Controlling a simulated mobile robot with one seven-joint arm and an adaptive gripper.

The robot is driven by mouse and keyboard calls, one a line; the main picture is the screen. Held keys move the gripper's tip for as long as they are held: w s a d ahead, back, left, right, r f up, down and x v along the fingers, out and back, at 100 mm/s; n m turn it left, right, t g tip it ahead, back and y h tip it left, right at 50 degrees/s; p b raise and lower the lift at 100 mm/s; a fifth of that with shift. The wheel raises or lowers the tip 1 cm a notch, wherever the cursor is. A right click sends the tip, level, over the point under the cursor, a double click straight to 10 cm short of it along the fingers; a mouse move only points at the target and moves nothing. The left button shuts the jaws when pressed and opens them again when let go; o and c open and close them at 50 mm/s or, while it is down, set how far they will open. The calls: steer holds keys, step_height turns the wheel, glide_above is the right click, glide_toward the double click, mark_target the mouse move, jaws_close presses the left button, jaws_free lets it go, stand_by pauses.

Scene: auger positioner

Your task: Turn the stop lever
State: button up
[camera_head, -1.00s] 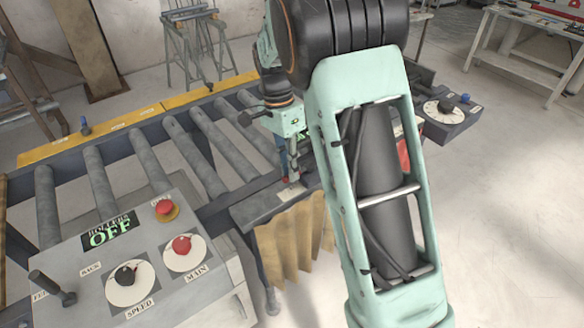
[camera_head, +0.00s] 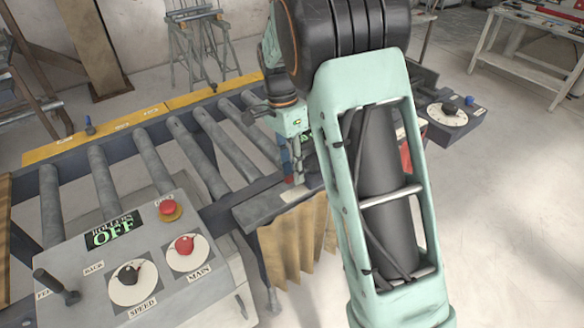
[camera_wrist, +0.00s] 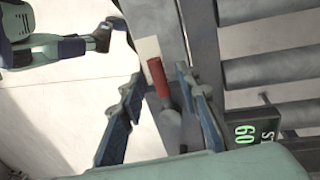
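A lever with a red cylindrical handle (camera_wrist: 157,77) and a grey metal base is in the middle of the wrist view. I take it for the stop lever; no readable label confirms this. My gripper (camera_wrist: 160,86) is open, with one blue finger on each side of the lever. I cannot tell whether either finger touches the handle. In the head view my gripper (camera_head: 291,164) points down over the near edge of the roller conveyor. The lever there is mostly hidden by the fingers, with only a little red showing low down.
A control panel (camera_head: 72,262) at lower left carries knobs, red buttons and a display reading ROLLERS OFF. Conveyor rollers (camera_head: 147,160) lie beyond it. A dial box (camera_head: 452,118) stands at right. In the wrist view a small green display (camera_wrist: 250,130) sits beside the lever.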

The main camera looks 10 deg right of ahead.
step_height(320, 180, up, 12)
steer(key=w+a, duration=0.1)
steer(key=w, duration=0.1)
stand_by(0.4)
steer(key=shift+a+f, duration=0.1)
